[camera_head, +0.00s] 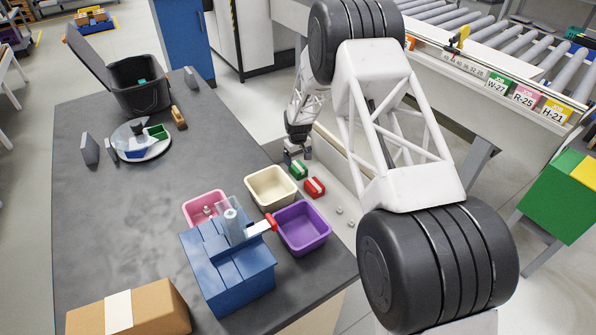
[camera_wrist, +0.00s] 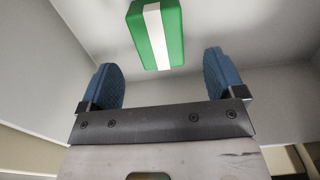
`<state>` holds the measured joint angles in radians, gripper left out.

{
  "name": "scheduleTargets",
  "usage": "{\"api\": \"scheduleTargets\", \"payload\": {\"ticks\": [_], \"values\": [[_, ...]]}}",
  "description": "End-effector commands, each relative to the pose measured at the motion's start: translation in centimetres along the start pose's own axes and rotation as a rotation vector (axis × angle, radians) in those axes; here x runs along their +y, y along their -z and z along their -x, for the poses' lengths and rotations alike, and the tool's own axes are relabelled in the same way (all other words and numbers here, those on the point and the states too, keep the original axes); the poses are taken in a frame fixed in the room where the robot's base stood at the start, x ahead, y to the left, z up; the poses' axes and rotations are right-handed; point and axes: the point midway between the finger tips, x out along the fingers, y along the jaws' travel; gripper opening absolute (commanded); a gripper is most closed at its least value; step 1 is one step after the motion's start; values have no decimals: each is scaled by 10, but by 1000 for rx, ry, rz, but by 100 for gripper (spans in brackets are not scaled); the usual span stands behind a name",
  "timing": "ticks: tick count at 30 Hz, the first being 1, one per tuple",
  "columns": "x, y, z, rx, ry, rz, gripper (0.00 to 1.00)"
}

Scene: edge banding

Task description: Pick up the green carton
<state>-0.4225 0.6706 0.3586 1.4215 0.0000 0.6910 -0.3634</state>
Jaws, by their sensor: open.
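The green carton (camera_head: 299,169) with a white band lies in a pale tray or trough (camera_head: 340,189) to the right of the dark table. It also shows in the wrist view (camera_wrist: 176,34), at the top centre. My gripper (camera_head: 298,155) is just beside the carton in the head view. In the wrist view my gripper (camera_wrist: 164,77) is open, its two blue fingers apart and nothing between them. The carton lies beyond the fingertips, roughly in line with the gap. I cannot tell how high the fingers are above it.
A red carton (camera_head: 315,187) lies close to the green one, with small metal pieces (camera_head: 348,218) nearby. Cream (camera_head: 271,190), pink (camera_head: 204,205) and purple (camera_head: 303,228) bins and a blue fixture (camera_head: 227,262) stand on the table (camera_head: 110,230). The trough's walls rise around my gripper.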

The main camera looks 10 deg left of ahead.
Motion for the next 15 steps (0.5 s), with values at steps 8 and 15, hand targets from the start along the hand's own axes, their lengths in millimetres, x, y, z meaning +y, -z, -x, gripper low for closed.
{"api": "scheduleTargets", "payload": {"ticks": [8, 15], "values": [[0, 0, -3, 1, 0, 0, 88], [0, 0, -8, -1, 0, 0, 88]]}}
